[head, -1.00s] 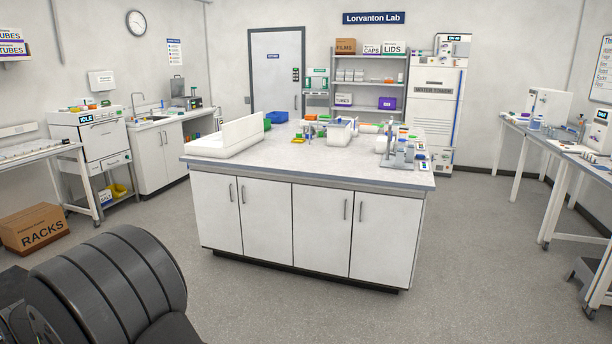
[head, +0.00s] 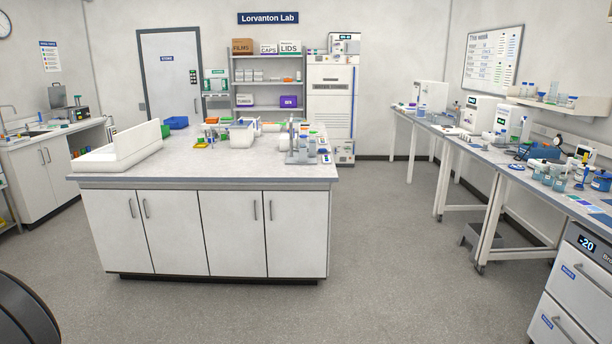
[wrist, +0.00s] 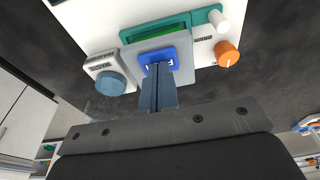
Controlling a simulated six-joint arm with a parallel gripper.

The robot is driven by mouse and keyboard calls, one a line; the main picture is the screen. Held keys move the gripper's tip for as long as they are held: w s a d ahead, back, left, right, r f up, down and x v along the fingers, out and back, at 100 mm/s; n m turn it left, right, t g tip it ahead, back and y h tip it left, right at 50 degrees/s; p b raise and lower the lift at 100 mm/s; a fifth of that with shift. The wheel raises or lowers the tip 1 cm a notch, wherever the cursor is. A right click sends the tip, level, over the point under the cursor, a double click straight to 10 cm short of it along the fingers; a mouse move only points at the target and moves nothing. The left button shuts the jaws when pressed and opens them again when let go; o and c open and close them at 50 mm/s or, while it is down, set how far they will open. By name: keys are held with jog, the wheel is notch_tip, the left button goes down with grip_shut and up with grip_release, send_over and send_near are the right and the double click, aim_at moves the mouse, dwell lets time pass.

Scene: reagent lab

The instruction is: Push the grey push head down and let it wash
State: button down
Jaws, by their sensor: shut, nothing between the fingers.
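In the wrist view, a white device shows at the top. It has a teal frame with a green strip (wrist: 155,32), a blue-capped part (wrist: 110,82) with a label reading WASTE, an orange knob (wrist: 226,53) and a white cylinder (wrist: 219,20). A light grey flat part (wrist: 134,53) lies in front of the green strip, with a blue square (wrist: 181,50) on it. I take the grey part for the push head. My gripper (wrist: 158,70) is shut and empty, its fingertips over the blue square. Whether they touch it cannot be told. The head view does not show my gripper.
In the head view, a white island bench (head: 205,230) stands in the middle with labware on top. A long bench (head: 470,140) with several instruments runs along the right wall. Grey floor (head: 400,250) between them is clear. A freezer reading -20 (head: 575,290) stands lower right.

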jog(key=shift+r, duration=0.1)
notch_tip(320, 180, up, 7)
dwell(0.8)
dwell(0.5)
notch_tip(320, 180, down, 7)
jog(key=shift+f, duration=0.1)
dwell(0.4)
jog(key=shift+r, duration=0.25)
